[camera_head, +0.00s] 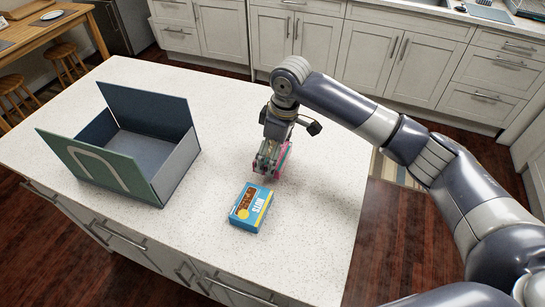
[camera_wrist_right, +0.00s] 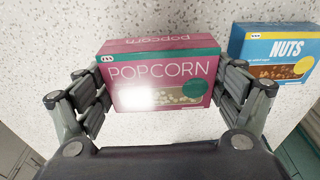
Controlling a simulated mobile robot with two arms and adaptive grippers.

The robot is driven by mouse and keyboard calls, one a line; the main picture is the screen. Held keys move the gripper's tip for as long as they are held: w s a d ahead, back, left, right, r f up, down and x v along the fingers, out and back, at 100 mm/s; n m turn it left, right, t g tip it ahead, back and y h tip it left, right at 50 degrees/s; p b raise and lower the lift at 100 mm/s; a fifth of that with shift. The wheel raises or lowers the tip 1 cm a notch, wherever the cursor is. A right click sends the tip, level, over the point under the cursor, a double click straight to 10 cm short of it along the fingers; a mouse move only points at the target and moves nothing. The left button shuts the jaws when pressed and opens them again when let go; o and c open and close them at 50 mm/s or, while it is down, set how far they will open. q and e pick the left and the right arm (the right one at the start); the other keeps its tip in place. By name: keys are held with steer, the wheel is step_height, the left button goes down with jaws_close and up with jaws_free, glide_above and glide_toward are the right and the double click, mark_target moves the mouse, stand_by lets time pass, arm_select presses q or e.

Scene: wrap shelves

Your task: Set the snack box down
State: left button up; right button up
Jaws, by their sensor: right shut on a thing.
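The snack box is a pink and green popcorn box (camera_wrist_right: 160,78), held between the fingers of my right gripper (camera_wrist_right: 162,95) in the right wrist view. In the head view, the right gripper (camera_head: 270,160) is over the white counter, and only a sliver of the popcorn box (camera_head: 284,158) shows beside its fingers. The box is at or just above the counter; I cannot tell whether it touches. A blue nuts box (camera_head: 250,207) lies on the counter in front of the gripper, apart from the popcorn box. My left gripper is not in view.
An open dark box (camera_head: 172,168) with raised flaps stands on the left of the counter (camera_head: 215,85). The counter is clear behind the gripper and between the open box and the nuts box. Its right edge is close to my right arm.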

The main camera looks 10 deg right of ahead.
steer(key=shift+f, duration=1.45)
steer(key=o, duration=0.9)
steer(key=shift+f, duration=0.15)
steer(key=shift+o, duration=0.2)
steer(key=r, duration=0.4)
steer(key=d+r, duration=0.1)
steer(key=r, duration=0.3)
steer(key=s+r+b, duration=0.1)
steer(key=r, duration=0.3)
steer(key=shift+d+r, duration=0.15)
steer(key=shift+d, duration=0.1)
